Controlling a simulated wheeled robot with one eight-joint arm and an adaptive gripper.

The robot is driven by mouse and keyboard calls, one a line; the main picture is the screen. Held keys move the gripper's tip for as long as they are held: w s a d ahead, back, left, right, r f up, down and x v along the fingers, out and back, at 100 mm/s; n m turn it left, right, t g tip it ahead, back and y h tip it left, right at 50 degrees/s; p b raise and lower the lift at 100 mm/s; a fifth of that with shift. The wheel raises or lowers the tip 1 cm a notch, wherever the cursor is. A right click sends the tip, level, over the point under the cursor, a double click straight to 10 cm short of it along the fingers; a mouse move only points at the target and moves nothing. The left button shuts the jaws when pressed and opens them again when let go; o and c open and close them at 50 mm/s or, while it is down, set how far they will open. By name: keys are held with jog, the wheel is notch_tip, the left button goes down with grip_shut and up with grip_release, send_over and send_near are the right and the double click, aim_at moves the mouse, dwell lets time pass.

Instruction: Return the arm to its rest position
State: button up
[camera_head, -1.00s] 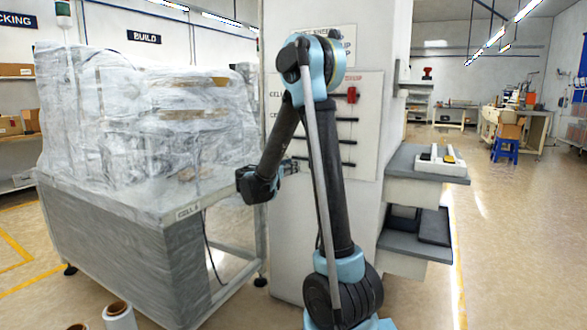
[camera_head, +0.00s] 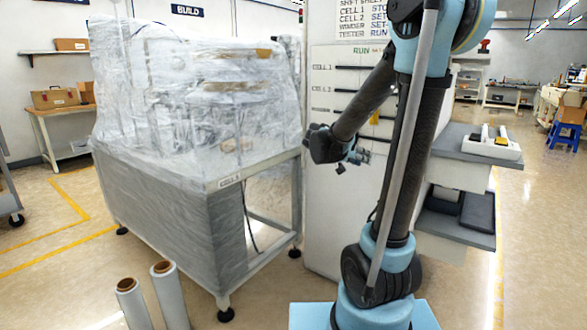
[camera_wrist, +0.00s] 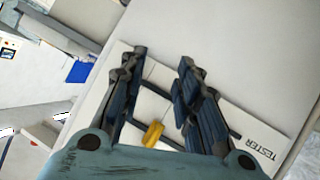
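My arm stands right of centre in the head view, with its upper bend cut off by the top edge. My gripper (camera_head: 358,158) hangs at the end of the bent forearm, in front of the white status board (camera_head: 325,135) in the picture. The wrist view shows the gripper's two dark blue fingers (camera_wrist: 160,65) apart, with nothing held between them. A yellow tag (camera_wrist: 153,133) shows beyond the fingers on the board, beside a dark bar near the word TESTER. The yellow tag also shows in the head view (camera_head: 374,118), partly behind my arm.
A plastic-wrapped machine (camera_head: 185,95) on its cell table (camera_head: 190,215) stands to the left. Grey shelves (camera_head: 462,225) with a white tray (camera_head: 492,146) stand to the right. Two wrap rolls (camera_head: 170,290) are at the lower left. Open floor lies at far right.

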jog(key=s+d+f+n+g+y, duration=0.1)
jog(key=s+f+n+g+y, duration=0.35)
jog(key=s, duration=1.25)
jog(key=s+a+f+n+y, duration=0.1)
jog(key=s+a+f+y, duration=0.2)
jog(key=s+f, duration=0.2)
jog(key=s+a+f+n+y, duration=0.1)
jog(key=s+a+f+y, duration=0.2)
jog(key=s, duration=0.6)
jog(key=shift+a+f+n, duration=0.35)
jog(key=shift+a+f, duration=0.3)
jog(key=shift+f, duration=0.3)
jog(key=shift+g, duration=0.25)
jog(key=shift+w+f, duration=0.2)
jog(key=shift+w, duration=0.2)
